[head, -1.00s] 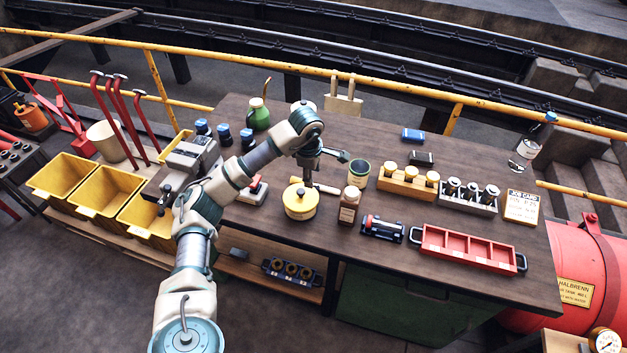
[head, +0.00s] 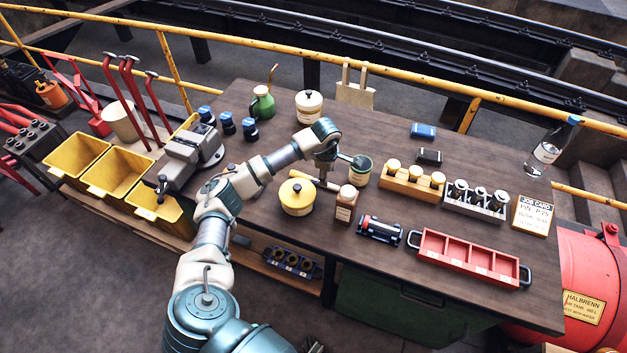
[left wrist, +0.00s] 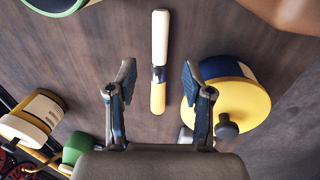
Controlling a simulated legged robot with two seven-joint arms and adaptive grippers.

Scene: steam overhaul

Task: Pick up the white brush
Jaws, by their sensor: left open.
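The white brush (left wrist: 159,62) lies on the dark wooden bench top. In the left wrist view it has a white end, a metal band and a yellow end, and it points away between my fingers. In the head view the brush (head: 331,186) is partly covered by my left gripper (head: 324,178). My left gripper (left wrist: 158,82) is open and empty, above the brush, with one finger on each side of its line. I cannot tell the exact height. My right gripper does not show.
A yellow-lidded pot (head: 297,198) stands close beside the brush, near one finger. A red tray (head: 470,254) lies farther right. Clear bench lies behind the gripper.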

